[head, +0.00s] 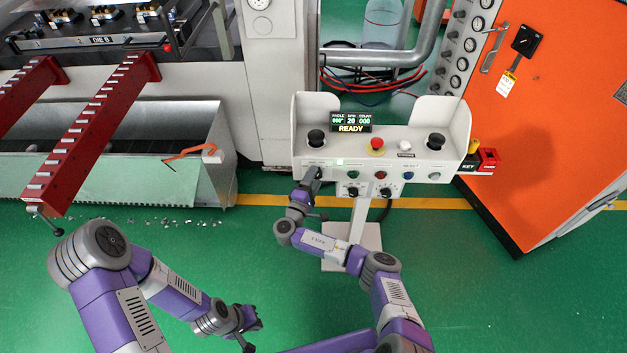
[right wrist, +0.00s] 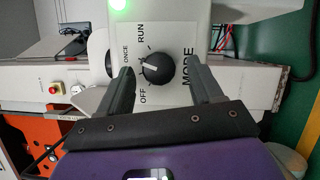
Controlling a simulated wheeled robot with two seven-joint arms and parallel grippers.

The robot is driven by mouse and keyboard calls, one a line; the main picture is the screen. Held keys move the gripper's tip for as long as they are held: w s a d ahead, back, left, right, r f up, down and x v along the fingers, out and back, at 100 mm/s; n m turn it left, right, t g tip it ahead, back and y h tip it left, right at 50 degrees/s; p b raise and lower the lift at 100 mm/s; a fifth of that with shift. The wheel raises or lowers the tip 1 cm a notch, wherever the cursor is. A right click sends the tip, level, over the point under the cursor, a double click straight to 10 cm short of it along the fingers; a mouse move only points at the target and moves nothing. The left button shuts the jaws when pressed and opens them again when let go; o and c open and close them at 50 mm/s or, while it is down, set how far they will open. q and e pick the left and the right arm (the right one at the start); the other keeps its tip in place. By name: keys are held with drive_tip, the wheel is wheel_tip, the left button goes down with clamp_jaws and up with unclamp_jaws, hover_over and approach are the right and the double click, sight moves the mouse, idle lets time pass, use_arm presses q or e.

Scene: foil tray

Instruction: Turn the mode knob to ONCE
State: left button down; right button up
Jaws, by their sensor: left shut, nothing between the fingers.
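In the right wrist view, the black round mode knob (right wrist: 160,72) sits on a pale plate lettered OFF, ONCE, RUN and MODE. Its white mark points left and slightly up, roughly at ONCE. My right gripper (right wrist: 160,71) is open, one finger on each side of the knob, with visible gaps. In the head view, my right gripper (head: 314,174) is at the left end of the control panel (head: 300,145) and hides the knob. My left gripper (head: 248,328) is shut and empty, low over the green floor, away from the panel.
The panel carries a display (head: 351,122) reading READY, a red stop button (head: 376,145) and several other knobs and buttons. Raised side walls bound it. An orange cabinet (head: 560,100) stands right, a machine with red rails (head: 110,85) left. Floor in front is open.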

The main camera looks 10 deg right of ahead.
drive_tip(key=p+v, duration=0.1)
drive_tip(key=v, duration=0.6)
drive_tip(key=shift+s+a, duration=0.2)
drive_tip(key=shift+s, duration=0.05)
idle(0.5)
